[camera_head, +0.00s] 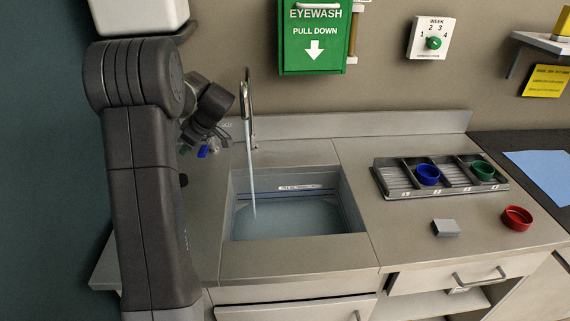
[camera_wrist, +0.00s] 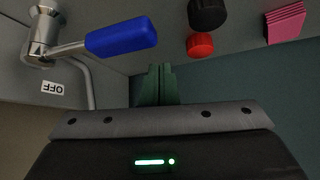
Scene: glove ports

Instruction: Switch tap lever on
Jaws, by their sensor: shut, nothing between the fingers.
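The tap has a metal body with a blue lever (camera_wrist: 122,37) in the wrist view. The lever sticks out sideways from the metal body (camera_wrist: 43,36); an OFF label (camera_wrist: 52,88) shows upside down near it. In the head view, the blue lever (camera_head: 203,152) is a small spot under my wrist. A pale stream of water (camera_head: 251,180) falls from the curved spout (camera_head: 247,95) into the sink (camera_head: 232,228). My gripper (camera_wrist: 156,76) has its green fingers together, empty, beside the lever and apart from it in the picture. My arm hides part of the tap area in the head view.
A black round thing (camera_wrist: 207,13), a red piece (camera_wrist: 200,44) and a pink stack (camera_wrist: 285,22) lie near the lever. A green eyewash box (camera_head: 315,40) hangs above the sink. A sorting tray (camera_head: 393,178), grey block (camera_head: 446,228) and red bowl (camera_head: 517,218) are at right.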

